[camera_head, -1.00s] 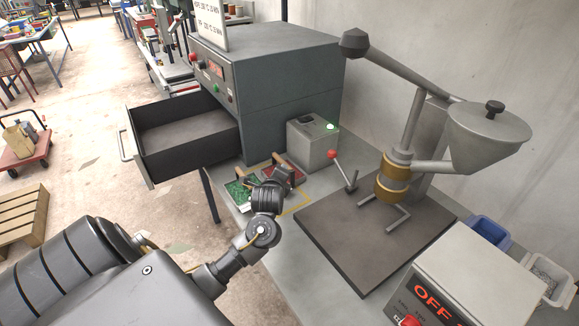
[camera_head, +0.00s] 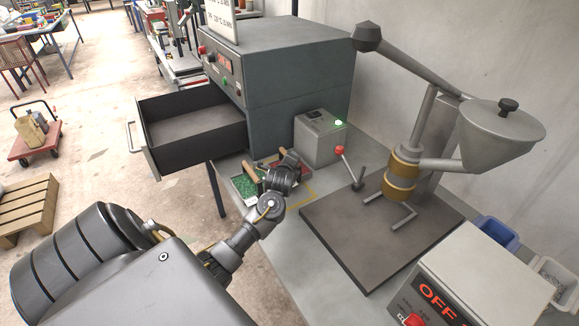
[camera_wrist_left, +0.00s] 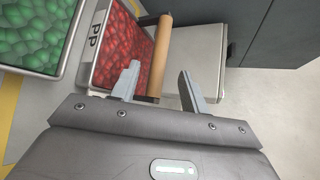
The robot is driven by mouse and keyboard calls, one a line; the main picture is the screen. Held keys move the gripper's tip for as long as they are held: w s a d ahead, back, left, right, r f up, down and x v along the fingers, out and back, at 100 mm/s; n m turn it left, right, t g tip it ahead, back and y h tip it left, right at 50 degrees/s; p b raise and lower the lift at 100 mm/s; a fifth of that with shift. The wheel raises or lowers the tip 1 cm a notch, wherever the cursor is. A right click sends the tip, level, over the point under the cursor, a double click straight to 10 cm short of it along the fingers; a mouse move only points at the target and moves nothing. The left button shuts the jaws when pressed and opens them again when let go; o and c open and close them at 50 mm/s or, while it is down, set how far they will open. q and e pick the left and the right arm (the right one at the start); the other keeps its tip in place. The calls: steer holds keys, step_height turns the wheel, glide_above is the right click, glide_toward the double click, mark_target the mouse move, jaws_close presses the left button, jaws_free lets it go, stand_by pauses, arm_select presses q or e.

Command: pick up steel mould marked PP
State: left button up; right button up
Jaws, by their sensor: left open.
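The steel mould marked PP (camera_wrist_left: 97,32) shows in the left wrist view, a tray filled with red pellets and fitted with a wooden handle (camera_wrist_left: 161,52). My left gripper (camera_wrist_left: 158,84) is open, and the handle appears between its two fingers; I cannot tell how far down it lies. In the head view my left gripper (camera_head: 287,164) covers most of this mould, and a bit of its red fill shows behind. Another mould (camera_head: 244,187), with green pellets, stands to the left; it also shows in the left wrist view (camera_wrist_left: 28,35). My right gripper is not in view.
A grey oven (camera_head: 300,75) with an open drawer (camera_head: 190,140) stands behind and left. A small grey box (camera_head: 318,140) with a green light is close behind the moulds. A hopper machine (camera_head: 400,180) on a dark plate stands to the right.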

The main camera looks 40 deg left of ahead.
arm_select(q)
steer(key=x, duration=0.3)
steer(key=shift+w+a+f, duration=0.1)
steer(key=shift+f, duration=0.1)
jaws_close()
stand_by(1.2)
steer(key=shift+r, duration=0.1)
